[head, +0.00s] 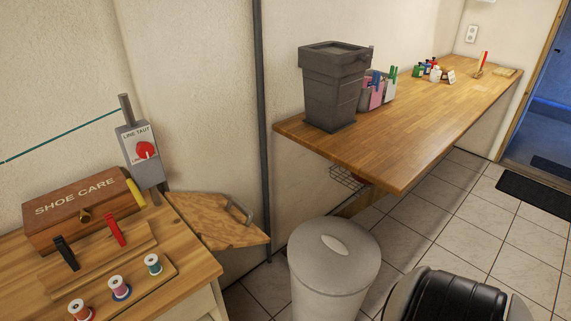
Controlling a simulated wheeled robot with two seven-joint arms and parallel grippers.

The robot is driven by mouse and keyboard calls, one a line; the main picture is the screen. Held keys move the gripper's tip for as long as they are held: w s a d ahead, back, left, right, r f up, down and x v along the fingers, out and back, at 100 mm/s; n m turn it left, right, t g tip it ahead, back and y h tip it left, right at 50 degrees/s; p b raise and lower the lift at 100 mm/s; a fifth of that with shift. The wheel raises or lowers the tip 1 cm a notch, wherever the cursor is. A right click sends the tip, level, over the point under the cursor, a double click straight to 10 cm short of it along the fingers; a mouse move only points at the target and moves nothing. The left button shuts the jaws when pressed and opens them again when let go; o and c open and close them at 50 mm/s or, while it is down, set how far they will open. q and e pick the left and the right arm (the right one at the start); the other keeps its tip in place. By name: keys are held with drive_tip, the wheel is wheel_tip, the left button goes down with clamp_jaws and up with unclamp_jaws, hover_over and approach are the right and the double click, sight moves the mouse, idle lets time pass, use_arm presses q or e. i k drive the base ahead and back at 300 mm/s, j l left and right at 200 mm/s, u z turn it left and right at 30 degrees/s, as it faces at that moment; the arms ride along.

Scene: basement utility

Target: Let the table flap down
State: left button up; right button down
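The table flap (213,221) is a pale wooden leaf at the right end of the shoe-care table (188,287). It sticks out from the table's edge, roughly level with the top or slightly tilted; I cannot tell exactly. A grey metal handle (240,211) is on its outer part. What holds the flap from below is hidden. Nothing lies on the flap. Neither of my grippers shows in the head view.
A white lidded bin (334,257) stands right of the flap. A long wooden counter (430,125) carries a grey container (333,90). Tiled floor (433,222) lies below.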

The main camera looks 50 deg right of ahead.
sight(219, 226)
drive_tip(key=z, duration=1)
drive_tip(key=i+u, duration=0.15)
drive_tip(key=i, duration=0.8)
